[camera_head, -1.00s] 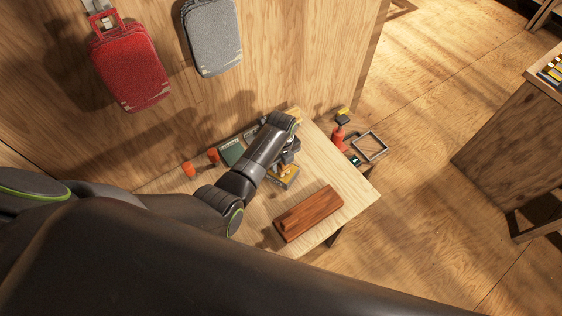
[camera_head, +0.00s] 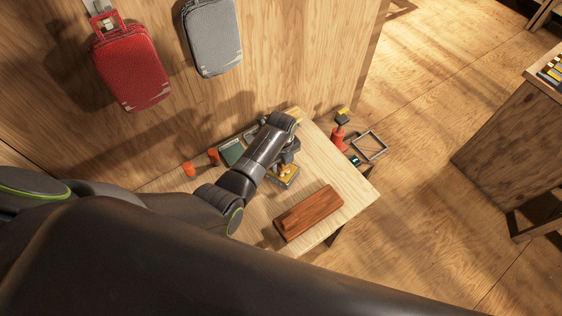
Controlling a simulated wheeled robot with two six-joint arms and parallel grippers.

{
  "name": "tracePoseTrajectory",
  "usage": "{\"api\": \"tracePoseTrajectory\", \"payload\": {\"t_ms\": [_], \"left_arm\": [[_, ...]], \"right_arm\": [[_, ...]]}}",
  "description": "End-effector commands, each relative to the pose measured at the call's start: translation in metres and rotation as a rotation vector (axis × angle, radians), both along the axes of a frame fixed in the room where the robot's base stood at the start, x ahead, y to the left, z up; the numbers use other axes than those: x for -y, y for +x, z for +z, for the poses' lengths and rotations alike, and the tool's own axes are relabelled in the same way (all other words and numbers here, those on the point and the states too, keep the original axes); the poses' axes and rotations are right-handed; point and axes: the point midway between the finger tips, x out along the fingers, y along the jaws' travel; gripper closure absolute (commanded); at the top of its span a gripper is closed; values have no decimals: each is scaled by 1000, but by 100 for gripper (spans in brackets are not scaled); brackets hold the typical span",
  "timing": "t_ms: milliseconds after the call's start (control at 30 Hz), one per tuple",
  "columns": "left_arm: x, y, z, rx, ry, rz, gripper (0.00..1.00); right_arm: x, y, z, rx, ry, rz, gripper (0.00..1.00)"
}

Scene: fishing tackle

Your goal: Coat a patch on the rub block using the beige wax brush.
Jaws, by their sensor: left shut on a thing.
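A long reddish-brown wooden block (camera_head: 308,213), which looks like the rub block, lies on the near right part of the small wooden table (camera_head: 345,182). My left gripper (camera_head: 288,164) points down behind the block, over a grey and yellow tray-like item (camera_head: 286,180). It is shut on a small tan-orange piece (camera_head: 285,170), which looks like the handle of the beige wax brush. The bristles are hidden, and I cannot tell whether they touch the tray. The gripper is apart from the block. My right gripper is not in view.
Orange pieces (camera_head: 189,169) and a dark green box (camera_head: 232,152) are left of my arm on the table. A red tool (camera_head: 338,138) and a square metal frame (camera_head: 370,145) lie beyond its right edge.

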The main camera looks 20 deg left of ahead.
Motion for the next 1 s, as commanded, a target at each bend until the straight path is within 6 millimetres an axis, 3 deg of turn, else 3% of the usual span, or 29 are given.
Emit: {"api": "tracePoseTrajectory", "payload": {"t_ms": [700,1000], "left_arm": [[0,0,52,0,0,0,80],[0,0,69,0,0,0,80]], "right_arm": [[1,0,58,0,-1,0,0],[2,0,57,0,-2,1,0]]}}
